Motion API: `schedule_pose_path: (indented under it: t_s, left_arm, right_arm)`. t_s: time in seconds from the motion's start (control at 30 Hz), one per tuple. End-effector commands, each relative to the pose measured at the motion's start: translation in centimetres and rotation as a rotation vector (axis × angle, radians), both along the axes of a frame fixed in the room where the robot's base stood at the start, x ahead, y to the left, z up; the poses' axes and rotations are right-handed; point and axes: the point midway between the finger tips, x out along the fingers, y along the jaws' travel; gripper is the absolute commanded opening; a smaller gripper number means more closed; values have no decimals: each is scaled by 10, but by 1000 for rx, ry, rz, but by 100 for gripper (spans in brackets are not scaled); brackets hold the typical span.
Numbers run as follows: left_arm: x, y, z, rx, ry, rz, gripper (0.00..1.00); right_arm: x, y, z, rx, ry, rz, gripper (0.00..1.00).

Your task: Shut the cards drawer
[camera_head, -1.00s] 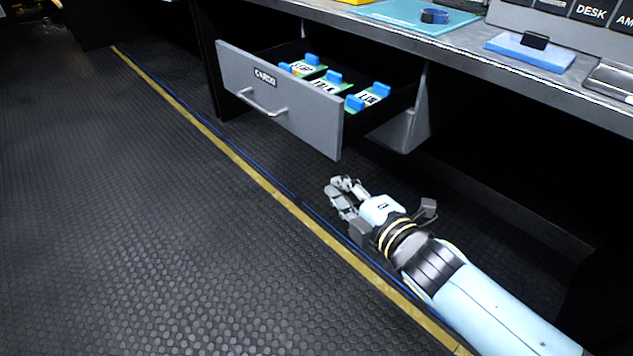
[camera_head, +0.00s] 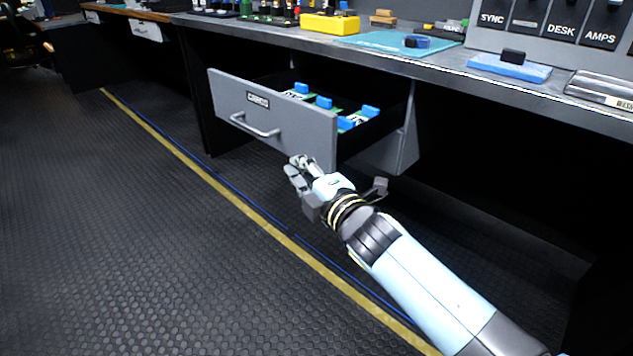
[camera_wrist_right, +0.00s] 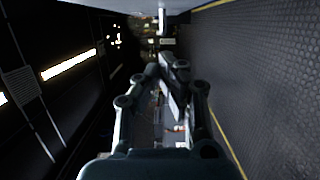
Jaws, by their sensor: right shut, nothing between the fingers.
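The cards drawer (camera_head: 272,117) is a grey-fronted drawer with a small label and a bar handle (camera_head: 254,125). It stands pulled out from under the bench in the head view. Green cards with blue tabs (camera_head: 323,103) lie inside it. My right gripper (camera_head: 297,168) is shut and empty. In the head view it appears just below the lower right part of the drawer front; I cannot tell whether they touch. The right wrist view shows its fingers (camera_wrist_right: 172,85) close together. My left gripper is not in view.
The bench top (camera_head: 440,68) runs above the drawer and holds a teal mat (camera_head: 385,41), a yellow box (camera_head: 330,24) and a blue pad with a black block (camera_head: 510,68). A dark panel (camera_head: 196,95) stands left of the drawer. The floor in front is clear.

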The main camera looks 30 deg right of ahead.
Motion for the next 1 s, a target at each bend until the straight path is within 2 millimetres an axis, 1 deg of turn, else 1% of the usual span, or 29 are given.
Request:
schedule_pose_path:
  t_s: [0.03, 0.07, 0.1, 0.2, 0.33, 0.43, 0.83, 0.93, 1.0]
  left_arm:
    - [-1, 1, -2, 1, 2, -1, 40]
    - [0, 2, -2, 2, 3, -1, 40]
    - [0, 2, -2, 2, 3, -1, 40]
    - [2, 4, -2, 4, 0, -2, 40]
    - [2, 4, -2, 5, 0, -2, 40]
    - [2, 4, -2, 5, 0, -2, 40]
    - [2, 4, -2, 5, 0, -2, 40]
    - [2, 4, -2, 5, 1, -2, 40]
    - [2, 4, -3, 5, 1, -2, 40]
  right_arm:
    - [11, 1, 0, 0, -1, 0, 0]
    - [15, -1, -1, -2, 0, 0, 0]
    - [15, -10, -2, -5, 1, 0, 0]
    - [19, -23, -1, -4, 2, 0, 0]
    - [23, -33, -1, -1, 2, 0, 0]
    - [24, -36, -1, 0, 1, 0, 0]
    - [24, -38, -1, 0, 1, 0, 0]
    - [26, -43, -1, -2, 1, 0, 0]
    - [28, -50, -1, -4, 1, 0, 0]
